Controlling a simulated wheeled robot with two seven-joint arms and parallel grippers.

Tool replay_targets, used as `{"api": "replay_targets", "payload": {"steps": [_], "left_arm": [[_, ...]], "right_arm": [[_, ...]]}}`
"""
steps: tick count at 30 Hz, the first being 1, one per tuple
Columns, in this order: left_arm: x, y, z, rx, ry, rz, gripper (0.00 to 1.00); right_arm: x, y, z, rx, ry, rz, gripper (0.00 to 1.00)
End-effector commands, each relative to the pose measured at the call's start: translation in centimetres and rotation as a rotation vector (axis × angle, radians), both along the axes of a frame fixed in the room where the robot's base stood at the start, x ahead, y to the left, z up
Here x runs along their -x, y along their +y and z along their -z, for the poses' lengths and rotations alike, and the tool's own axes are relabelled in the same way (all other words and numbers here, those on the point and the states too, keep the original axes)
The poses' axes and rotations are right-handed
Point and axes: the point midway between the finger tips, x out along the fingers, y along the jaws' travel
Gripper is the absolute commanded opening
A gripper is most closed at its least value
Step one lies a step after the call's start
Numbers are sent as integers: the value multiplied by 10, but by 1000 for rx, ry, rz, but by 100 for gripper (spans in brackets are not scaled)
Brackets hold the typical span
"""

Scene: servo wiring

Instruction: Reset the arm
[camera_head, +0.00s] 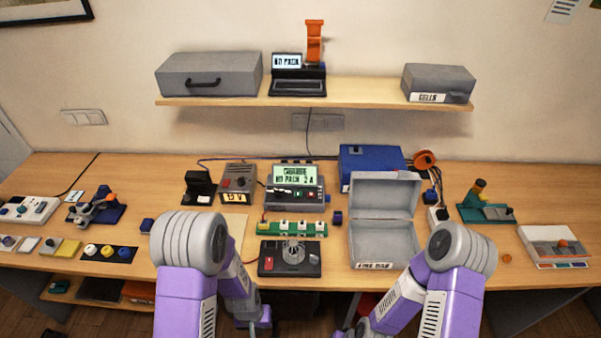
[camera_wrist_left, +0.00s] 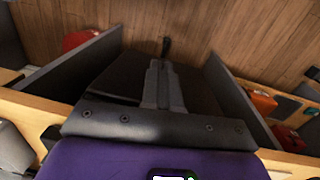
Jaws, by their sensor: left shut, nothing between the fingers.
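My left gripper shows in the left wrist view (camera_wrist_left: 163,80) with its two dark fingers together and nothing between them. It points down past the table's front edge, over the wooden floor. In the head view my left arm hangs at the front of the table, with the purple hand low in the picture and its fingertips out of sight. My right arm also hangs at the front, and its gripper is below the picture's edge. Neither hand is seen touching anything on the table (camera_head: 540,206).
An open grey case (camera_head: 383,228) stands right of centre. A dark joystick box (camera_head: 290,259), a green board (camera_head: 292,228) and a device with a lit screen (camera_head: 296,178) stand in the middle. A shelf (camera_head: 355,90) hangs behind. Drawers or bins sit below the tabletop.

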Motion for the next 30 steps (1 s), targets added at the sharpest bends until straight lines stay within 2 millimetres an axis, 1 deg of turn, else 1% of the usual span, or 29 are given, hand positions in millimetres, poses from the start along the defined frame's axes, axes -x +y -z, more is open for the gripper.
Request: {"api": "replay_targets", "payload": {"steps": [1, 6, 9, 12, 15, 17, 30], "left_arm": [[10, 2, 28, 19, 13, -20, 0], [37, -3, 95, 112, 16, -86, 0], [48, -9, 123, 170, 6, -129, 0], [55, -15, 141, 217, -8, -167, 0], [58, -19, 150, 250, -22, -192, 0], [59, -21, 152, 262, -27, -201, 0], [59, -22, 151, 269, -32, -208, 0]], "right_arm": [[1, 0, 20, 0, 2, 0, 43], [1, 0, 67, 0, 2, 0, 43], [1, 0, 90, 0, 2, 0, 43], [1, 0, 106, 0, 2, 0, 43], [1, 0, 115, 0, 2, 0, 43], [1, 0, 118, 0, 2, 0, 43], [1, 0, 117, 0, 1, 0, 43]]}}
